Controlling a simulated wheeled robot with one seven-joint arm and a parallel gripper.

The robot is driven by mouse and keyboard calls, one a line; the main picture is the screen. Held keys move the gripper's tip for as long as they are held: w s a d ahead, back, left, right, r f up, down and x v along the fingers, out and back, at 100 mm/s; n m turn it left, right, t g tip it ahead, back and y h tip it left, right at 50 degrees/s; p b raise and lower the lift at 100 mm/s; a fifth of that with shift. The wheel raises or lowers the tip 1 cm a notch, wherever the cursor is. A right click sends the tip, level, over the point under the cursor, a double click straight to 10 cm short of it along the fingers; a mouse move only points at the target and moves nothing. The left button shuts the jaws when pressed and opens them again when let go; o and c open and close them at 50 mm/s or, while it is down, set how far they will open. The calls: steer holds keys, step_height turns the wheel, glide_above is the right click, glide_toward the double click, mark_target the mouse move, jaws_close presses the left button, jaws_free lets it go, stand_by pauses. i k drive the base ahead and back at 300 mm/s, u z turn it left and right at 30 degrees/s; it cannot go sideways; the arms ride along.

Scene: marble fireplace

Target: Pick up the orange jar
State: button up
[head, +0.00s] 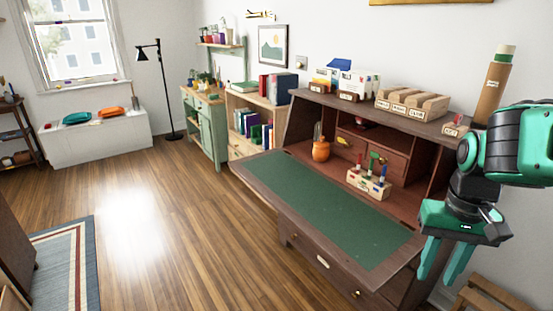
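The orange jar (320,150) is a small rounded jar with a narrower top piece that looks paler. It stands upright inside the open desk (265,183), at the back left of the green writing surface (335,205), beside the small drawers. My gripper (442,275) is at the right of the head view, in front of the desk's right end and well apart from the jar. Its two green fingers point down and are spread, with nothing seen between them.
A small holder with coloured items (368,184) stands right of the jar. Small drawers (372,150) are behind it. The green writing surface is clear. Open wooden floor (185,215) lies to the left.

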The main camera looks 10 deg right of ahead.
mark_target(320, 154)
steer(key=u, duration=1.65)
steer(key=i, duration=2.9)
steer(key=z, duration=3.3)
